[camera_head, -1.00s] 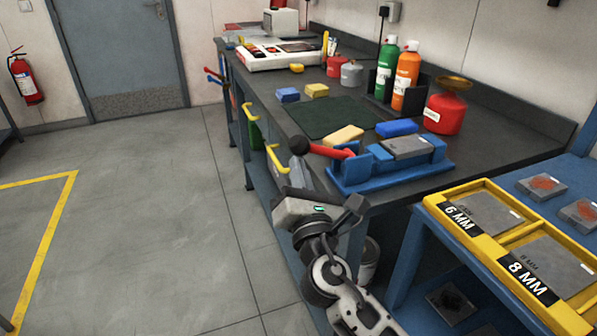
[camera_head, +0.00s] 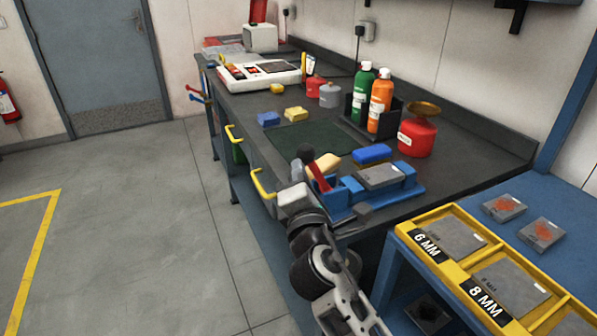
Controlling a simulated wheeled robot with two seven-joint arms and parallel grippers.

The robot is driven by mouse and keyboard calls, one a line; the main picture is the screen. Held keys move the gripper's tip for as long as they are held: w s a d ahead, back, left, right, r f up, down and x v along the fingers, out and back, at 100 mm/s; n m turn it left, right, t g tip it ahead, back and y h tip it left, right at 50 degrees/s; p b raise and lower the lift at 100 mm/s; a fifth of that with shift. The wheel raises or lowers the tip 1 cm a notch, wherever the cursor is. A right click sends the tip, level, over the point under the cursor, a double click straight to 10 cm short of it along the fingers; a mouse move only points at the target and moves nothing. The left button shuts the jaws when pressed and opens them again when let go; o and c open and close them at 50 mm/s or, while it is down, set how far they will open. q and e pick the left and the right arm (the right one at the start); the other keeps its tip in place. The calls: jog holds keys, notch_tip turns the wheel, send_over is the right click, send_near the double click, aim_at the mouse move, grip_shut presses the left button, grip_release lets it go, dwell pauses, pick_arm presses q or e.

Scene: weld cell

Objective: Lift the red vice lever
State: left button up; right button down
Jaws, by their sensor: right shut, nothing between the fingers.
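The blue vice (camera_head: 338,204) sits on the front edge of the dark workbench, with a grey block in it. Its red lever (camera_head: 321,177) stands steeply up at the vice's left end, tipped with a black ball knob (camera_head: 305,152). My right gripper (camera_head: 297,172) is shut and empty just left of the lever, below the knob. I cannot tell whether it touches the lever. My right arm hides part of the vice's left end. My left gripper is not in view.
A yellow tray (camera_head: 410,234) with metal plates stands at the right. Green and orange bottles (camera_head: 380,102) and a red can (camera_head: 417,138) stand behind the vice. Open floor lies left.

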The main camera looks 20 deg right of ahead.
jog(key=shift+d+r, duration=0.2)
jog(key=shift+d, duration=0.1)
dwell(0.4)
jog(key=shift+f, duration=0.1)
